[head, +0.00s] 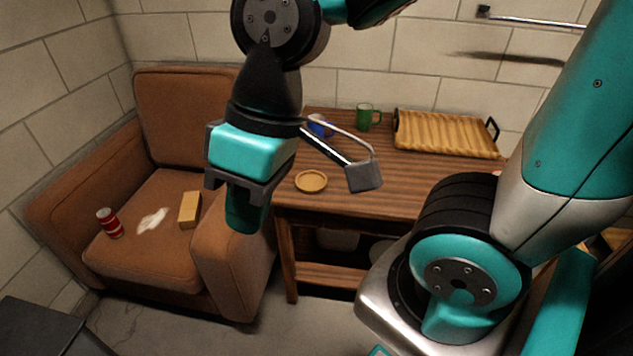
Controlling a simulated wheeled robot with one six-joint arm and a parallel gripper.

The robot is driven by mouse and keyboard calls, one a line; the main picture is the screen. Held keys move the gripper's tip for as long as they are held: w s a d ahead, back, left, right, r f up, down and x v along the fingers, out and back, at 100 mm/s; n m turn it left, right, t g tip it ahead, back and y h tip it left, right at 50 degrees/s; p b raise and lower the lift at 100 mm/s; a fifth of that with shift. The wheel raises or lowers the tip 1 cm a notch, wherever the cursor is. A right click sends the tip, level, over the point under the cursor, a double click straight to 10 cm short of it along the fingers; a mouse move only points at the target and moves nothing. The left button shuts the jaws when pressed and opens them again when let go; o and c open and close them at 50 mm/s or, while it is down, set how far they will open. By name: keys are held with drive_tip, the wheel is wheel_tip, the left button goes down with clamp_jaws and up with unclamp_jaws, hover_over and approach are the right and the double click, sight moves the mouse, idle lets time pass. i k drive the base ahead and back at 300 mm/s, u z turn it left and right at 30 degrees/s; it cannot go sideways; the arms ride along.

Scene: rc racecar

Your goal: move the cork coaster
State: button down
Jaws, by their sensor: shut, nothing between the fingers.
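The cork coaster (311,181) is a small round tan disc with a raised-looking rim. It lies flat near the front left edge of the wooden table (365,187). My gripper (246,218) is shut and empty, pointing down. In the picture it is left of the coaster and apart from it, in front of the armchair's right arm. Its height above the surfaces is hard to tell. No part of the coaster appears covered.
The brown armchair (165,245) holds a red can (109,222), a white cloth-like patch (152,220) and a yellow block (190,210).

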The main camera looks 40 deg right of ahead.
sight(307, 182)
drive_tip(key=u, duration=1.15)
drive_tip(key=i, duration=0.4)
drive_tip(key=z, duration=1.3)
